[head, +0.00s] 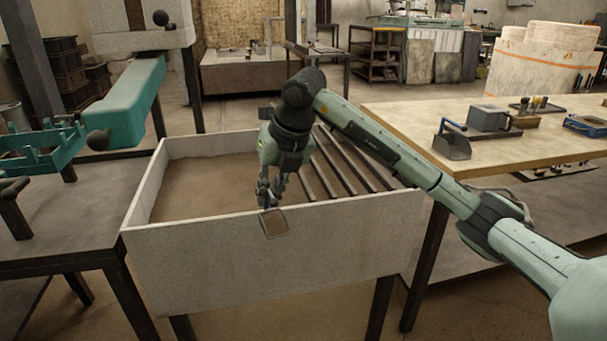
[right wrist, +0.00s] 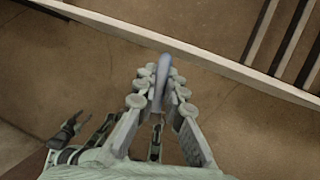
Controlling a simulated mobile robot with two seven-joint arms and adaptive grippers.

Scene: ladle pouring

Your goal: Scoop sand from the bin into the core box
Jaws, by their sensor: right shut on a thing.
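The sand bin (head: 200,262) is a pale, low-walled box on legs, with brown sand (head: 205,188) inside. My right gripper (head: 268,190) is shut on a blue handle, which shows between its fingers in the right wrist view (right wrist: 161,76). In the head view a small grey scoop (head: 275,222) with a brown inside hangs below the gripper, in front of the bin's front wall. The brown looks like sand, but the amount is unclear. A grey box (head: 488,118), possibly the core box, stands on the right workbench. My left gripper is out of view.
Dark slats (head: 335,165) cross the bin's right side. The wooden workbench (head: 400,112) also carries another blue-handled scoop (head: 452,146) and a blue-edged tray (head: 587,125). A teal machine (head: 130,95) stands at the left. The workbench's left part is clear.

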